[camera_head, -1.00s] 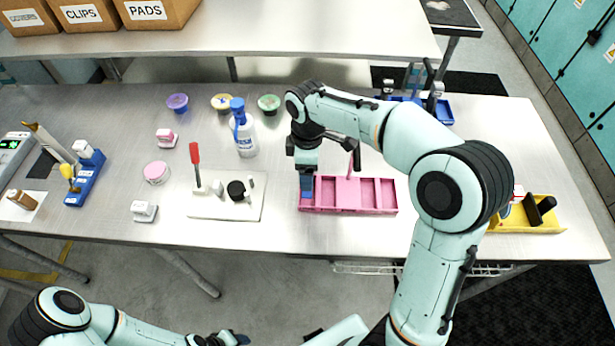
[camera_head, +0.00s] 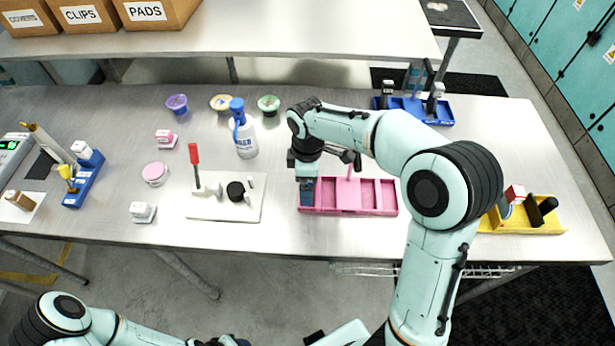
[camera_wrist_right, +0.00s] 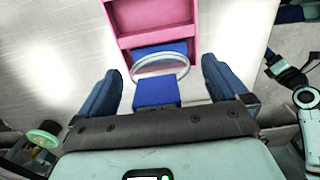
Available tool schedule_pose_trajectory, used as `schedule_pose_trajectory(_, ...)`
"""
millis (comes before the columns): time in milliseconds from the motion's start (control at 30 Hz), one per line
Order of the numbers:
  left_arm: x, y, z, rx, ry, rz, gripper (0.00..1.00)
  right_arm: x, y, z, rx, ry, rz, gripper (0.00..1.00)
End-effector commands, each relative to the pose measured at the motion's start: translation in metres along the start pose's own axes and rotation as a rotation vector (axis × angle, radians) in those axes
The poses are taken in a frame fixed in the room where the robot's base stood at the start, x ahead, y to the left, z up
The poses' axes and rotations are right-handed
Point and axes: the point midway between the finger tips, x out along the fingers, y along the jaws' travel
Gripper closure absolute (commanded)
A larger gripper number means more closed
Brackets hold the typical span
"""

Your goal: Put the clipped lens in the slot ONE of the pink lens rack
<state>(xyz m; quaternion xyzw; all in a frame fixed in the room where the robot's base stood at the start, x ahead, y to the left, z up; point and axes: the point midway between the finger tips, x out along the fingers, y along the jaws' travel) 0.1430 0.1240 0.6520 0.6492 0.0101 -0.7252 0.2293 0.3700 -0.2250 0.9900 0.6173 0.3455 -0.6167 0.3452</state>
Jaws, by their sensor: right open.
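The pink lens rack (camera_head: 347,208) lies on the near bench with several compartments in a row. My right gripper (camera_head: 307,205) is over its leftmost compartment in the head view. In the right wrist view, the lens (camera_wrist_right: 162,64), a clear round ring with a blue clip (camera_wrist_right: 158,92), is at the end compartment of the rack (camera_wrist_right: 125,20). My right gripper (camera_wrist_right: 162,85) is open, with a gap between each finger and the clip. I cannot read a slot label. My left gripper (camera_head: 228,340) is partly visible at the bottom edge; its jaws are unclear.
A white board (camera_head: 228,207) with a red-handled tool stands left of the rack. A yellow tray (camera_head: 540,222) is to the right and a blue rack (camera_head: 440,117) behind. A spray bottle (camera_head: 245,140) and several small bowls are further back. Bare bench lies around the pink rack.

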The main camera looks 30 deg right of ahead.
Motion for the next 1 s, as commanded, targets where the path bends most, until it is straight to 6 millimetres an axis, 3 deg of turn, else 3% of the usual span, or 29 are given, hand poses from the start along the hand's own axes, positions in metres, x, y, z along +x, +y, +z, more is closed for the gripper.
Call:
schedule_pose_trajectory(167, -0.004, 0.003, -0.003, 0.002, 0.004, 0.001, 0.5, -0.017, 0.001, -0.001, 0.0, 0.003, 0.004, 0.0)
schedule_pose_trajectory(600, -0.021, 0.013, -0.016, 0.008, 0.021, 0.007, 0.5, -0.106, 0.001, -0.001, 0.0, 0.004, 0.005, 0.0)
schedule_pose_trajectory(800, -0.024, 0.015, -0.019, 0.009, 0.024, 0.009, 0.5, -0.122, 0.0, 0.0, 0.0, 0.001, 0.002, 0.0)
schedule_pose_trajectory(1000, -0.024, 0.015, -0.018, 0.009, 0.024, 0.008, 0.5, -0.123, 0.0, 0.0, 0.0, 0.0, 0.0, 0.0)
